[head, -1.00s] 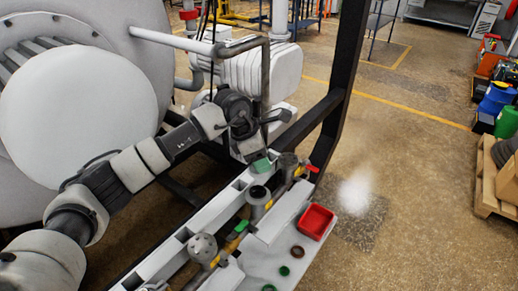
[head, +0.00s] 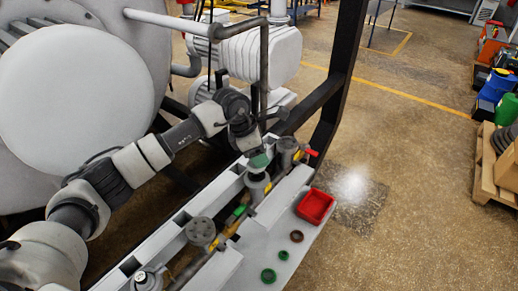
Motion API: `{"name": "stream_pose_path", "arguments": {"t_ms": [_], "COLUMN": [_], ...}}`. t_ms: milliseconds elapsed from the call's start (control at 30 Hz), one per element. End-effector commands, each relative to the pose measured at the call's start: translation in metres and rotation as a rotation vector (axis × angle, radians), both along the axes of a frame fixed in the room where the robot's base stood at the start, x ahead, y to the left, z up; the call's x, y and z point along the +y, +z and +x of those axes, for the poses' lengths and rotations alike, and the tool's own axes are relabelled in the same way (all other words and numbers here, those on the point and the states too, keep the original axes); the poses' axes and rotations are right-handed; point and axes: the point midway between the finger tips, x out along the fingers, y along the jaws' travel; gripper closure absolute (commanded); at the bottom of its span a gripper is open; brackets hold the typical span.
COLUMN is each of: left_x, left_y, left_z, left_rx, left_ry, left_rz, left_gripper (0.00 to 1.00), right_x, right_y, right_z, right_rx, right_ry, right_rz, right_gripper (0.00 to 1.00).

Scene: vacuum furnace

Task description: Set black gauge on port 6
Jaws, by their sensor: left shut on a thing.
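My left gripper (head: 254,147) reaches in from the left over the manifold (head: 188,245). It is shut on a small dark gauge with a greenish face (head: 260,160), partly hidden by the gripper. The gauge is just above a round grey port (head: 257,182) on the manifold, in line with it. I cannot tell whether they touch. I cannot read any port number. My right gripper is not in view.
Other fittings stand along the manifold, among them a round grey one (head: 201,232). A red tray (head: 315,206), two green rings (head: 268,275) and a brown ring (head: 297,236) lie on the bench's right side. A black frame post (head: 343,80) rises behind.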

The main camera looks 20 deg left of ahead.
Motion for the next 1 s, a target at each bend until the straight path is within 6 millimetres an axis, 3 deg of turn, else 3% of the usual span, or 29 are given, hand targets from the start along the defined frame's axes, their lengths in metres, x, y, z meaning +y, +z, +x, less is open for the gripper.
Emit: {"name": "stream_pose_path", "arguments": {"t_ms": [533,1000], "left_x": [0.000,0.000], "left_y": [-0.029,-0.033], "left_z": [0.000,0.000], "left_rx": [-0.002,-0.002], "left_ry": [-0.001,-0.001], "left_rz": [-0.001,-0.001], "left_gripper": [0.76,0.76], "right_x": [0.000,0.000], "right_y": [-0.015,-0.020], "right_z": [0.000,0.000], "right_rx": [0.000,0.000], "right_ry": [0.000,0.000], "right_rz": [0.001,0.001], "right_gripper": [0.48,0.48]}}
